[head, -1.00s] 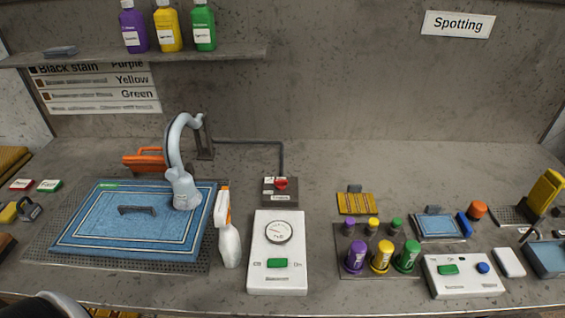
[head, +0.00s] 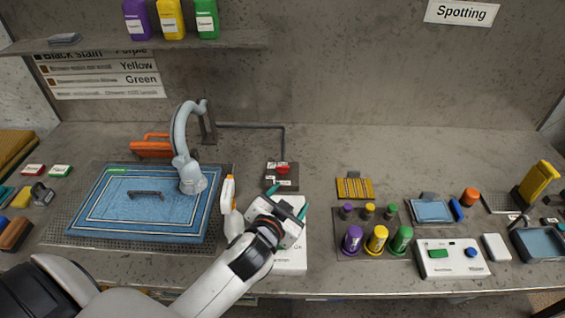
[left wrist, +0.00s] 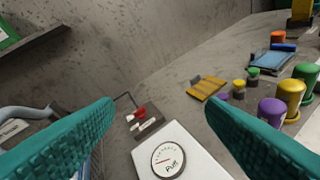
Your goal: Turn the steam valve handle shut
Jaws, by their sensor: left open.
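The steam valve's red handle (head: 283,170) sits on a small dark block (head: 282,183) at the end of a grey pipe, behind the white gauge box (head: 291,262). In the left wrist view the red handle (left wrist: 139,112) shows beyond the box, between my fingers. My left gripper (head: 287,196) is open and empty, above the back of the gauge box and just in front of the valve. Its two teal fingers (left wrist: 160,135) are wide apart in the wrist view and not touching the handle. My right gripper is not in view.
A white spray bottle with orange trigger (head: 229,205) stands close to the left of my arm. A blue rug (head: 150,210) and a curved steam arm (head: 181,140) are further left. Purple, yellow and green bottles (head: 377,239) stand right.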

